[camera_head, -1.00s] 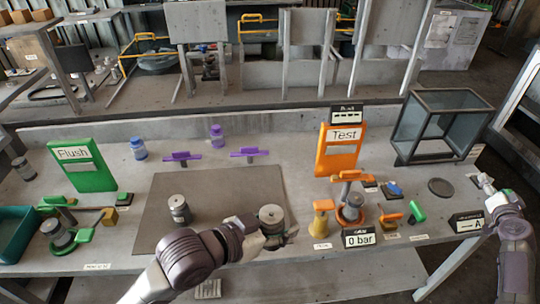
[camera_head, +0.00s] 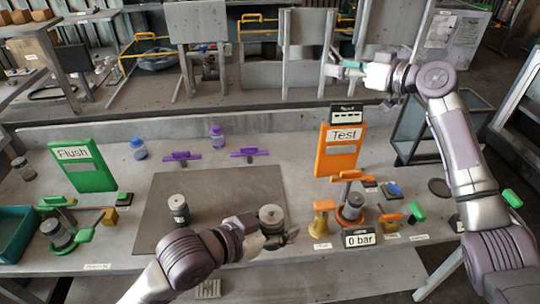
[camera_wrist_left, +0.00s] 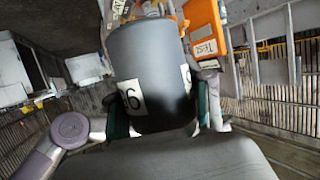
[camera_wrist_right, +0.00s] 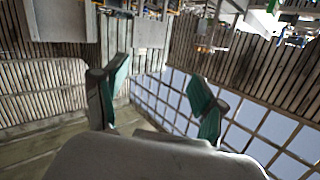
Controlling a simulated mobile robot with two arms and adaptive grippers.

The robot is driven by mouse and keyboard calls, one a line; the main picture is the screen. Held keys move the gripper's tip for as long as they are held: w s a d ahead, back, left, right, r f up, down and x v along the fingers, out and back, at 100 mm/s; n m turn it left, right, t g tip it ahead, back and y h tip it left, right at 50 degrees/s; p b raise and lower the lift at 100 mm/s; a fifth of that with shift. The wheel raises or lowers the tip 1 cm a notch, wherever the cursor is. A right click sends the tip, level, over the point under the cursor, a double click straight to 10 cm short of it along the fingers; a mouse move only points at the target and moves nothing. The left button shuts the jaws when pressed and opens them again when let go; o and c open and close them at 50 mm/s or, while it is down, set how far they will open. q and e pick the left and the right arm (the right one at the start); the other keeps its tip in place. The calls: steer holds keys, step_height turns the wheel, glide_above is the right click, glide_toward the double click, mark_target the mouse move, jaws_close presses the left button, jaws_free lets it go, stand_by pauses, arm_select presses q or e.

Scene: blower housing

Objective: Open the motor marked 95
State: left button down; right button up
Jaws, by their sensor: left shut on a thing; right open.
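My left gripper (camera_head: 278,238) is shut on a grey cylindrical motor (camera_head: 271,214) at the right edge of the dark mat (camera_head: 230,190). In the left wrist view the motor (camera_wrist_left: 150,70) is between the two green-padded fingers. A white label on it shows a digit like 6 or 9; a second label is partly cut off, so the full number cannot be read. Another motor (camera_head: 178,205) stands upright on the mat, its marking too small to read. My right gripper (camera_head: 350,68) is raised above the back of the bench, open and empty in the right wrist view (camera_wrist_right: 155,100).
Two purple T-handled tools (camera_head: 182,156) (camera_head: 248,153) are behind the mat. The orange Test station (camera_head: 340,150), with a 0 bar display (camera_head: 361,239), is to the right. The green Flush board (camera_head: 82,168) is left. A glass-sided frame (camera_head: 410,140) stands right, partly behind my right arm.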

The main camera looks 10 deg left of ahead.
steer(key=s+a+r+n+g, duration=0.3)
steer(key=s+a+n+g, duration=0.1)
steer(key=s+a, duration=0.35)
steer(key=n+g+h, duration=0.5)
steer(key=n+h, duration=0.5)
steer(key=h, duration=0.3)
glide_above(270, 211)
step_height(270, 211, down, 6)
step_height(270, 211, down, 12)
steer(key=shift+r, duration=0.15)
steer(key=shift+c, duration=0.4)
jaws_close()
steer(key=shift+r, duration=0.15)
